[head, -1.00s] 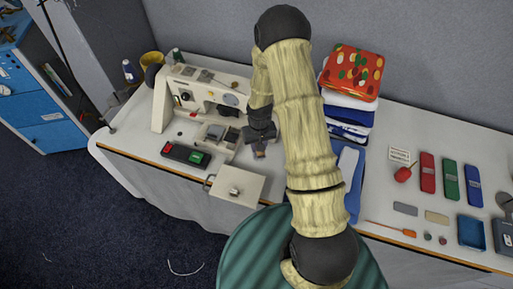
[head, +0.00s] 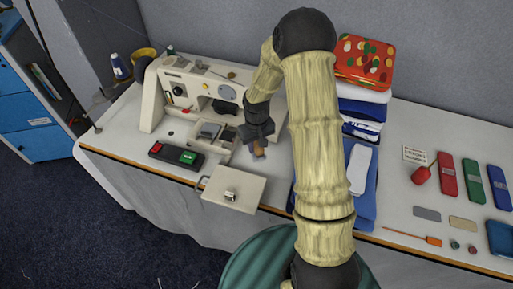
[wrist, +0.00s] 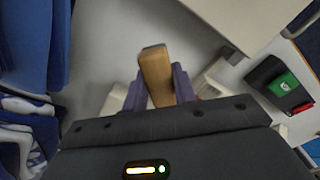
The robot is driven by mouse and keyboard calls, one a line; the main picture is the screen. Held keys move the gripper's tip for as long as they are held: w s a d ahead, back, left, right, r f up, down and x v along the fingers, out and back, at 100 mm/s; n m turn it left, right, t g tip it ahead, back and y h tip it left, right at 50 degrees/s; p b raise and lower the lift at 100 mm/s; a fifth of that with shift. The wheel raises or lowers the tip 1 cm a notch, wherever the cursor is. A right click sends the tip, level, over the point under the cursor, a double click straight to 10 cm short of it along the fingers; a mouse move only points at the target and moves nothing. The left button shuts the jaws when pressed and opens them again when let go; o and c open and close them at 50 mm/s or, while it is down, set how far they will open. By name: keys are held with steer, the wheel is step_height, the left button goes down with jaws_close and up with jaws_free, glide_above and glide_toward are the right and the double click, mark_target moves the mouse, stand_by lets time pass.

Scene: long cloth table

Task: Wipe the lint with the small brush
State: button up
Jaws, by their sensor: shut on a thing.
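My gripper (head: 258,140) hangs over the table just right of the cream sewing machine (head: 150,97). It is shut on the small brush (wrist: 156,75), whose brown wooden part sticks out between the two fingers in the wrist view. The brush's brown end also shows below the gripper in the head view (head: 259,152). Its bristles are hard to make out. The machine has an open compartment (head: 226,131) at its base, left of my gripper. I cannot make out any lint with certainty.
A cream plate with a metal knob (head: 234,188) lies at the table's front edge. A black pedal with red and green buttons (head: 176,155) is left of it. Folded cloths under a patterned tin (head: 364,62) stand right of my arm. Several small tools lie further right.

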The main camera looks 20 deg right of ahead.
steer(key=b, duration=0.5)
glide_above(257, 163)
steer(key=shift+a+f, duration=0.1)
steer(key=shift+f, duration=2.95)
steer(key=shift+f+b, duration=0.5)
steer(key=shift+f, duration=0.45)
steer(key=shift+w, duration=0.1)
steer(key=shift+w+d+r+p, duration=0.15)
steer(key=shift+w+d+p, duration=0.55)
steer(key=shift+w, duration=0.45)
steer(key=shift+w+d, duration=0.35)
steer(key=shift+w, duration=0.05)
steer(key=shift+w+d+p, duration=0.15)
steer(key=shift+w+d, duration=0.4)
steer(key=shift+w, duration=0.25)
steer(key=shift+w+d+p, duration=0.15)
steer(key=shift+w+d, duration=0.35)
steer(key=shift+w, duration=0.25)
